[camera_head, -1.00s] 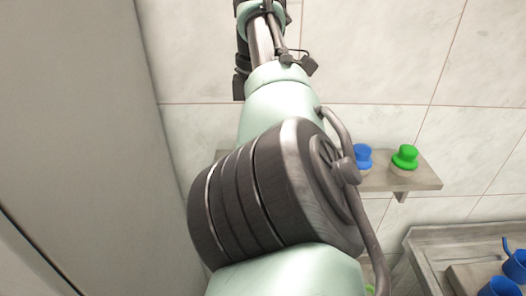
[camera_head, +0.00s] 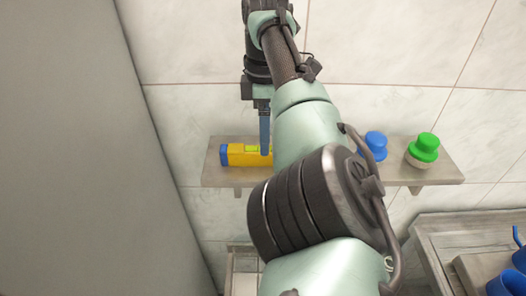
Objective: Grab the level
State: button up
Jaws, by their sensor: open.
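The level (camera_head: 240,156) is yellow with a blue end. It lies on the left part of a wall shelf, and its right part is hidden behind my arm. My gripper (camera_head: 265,138) points down over the level, with a blue finger in front of or at its visible right portion. It is open. Only one finger shows clearly, and I cannot tell whether it touches the level.
The grey shelf (camera_head: 212,174) also bears a blue-capped item (camera_head: 375,143) and a green-capped item (camera_head: 424,147) to the right. A grey bench (camera_head: 440,240) with blue cups (camera_head: 508,284) stands at lower right. A plain grey panel (camera_head: 70,150) fills the left side.

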jog(key=shift+s+f+p, duration=0.15)
jog(key=shift+f+p, duration=0.2)
jog(key=shift+p, duration=0.25)
jog(key=shift+a+f+p, duration=0.2)
jog(key=shift+f+p, duration=1.2)
jog(key=shift+f, duration=0.95)
grip_shut()
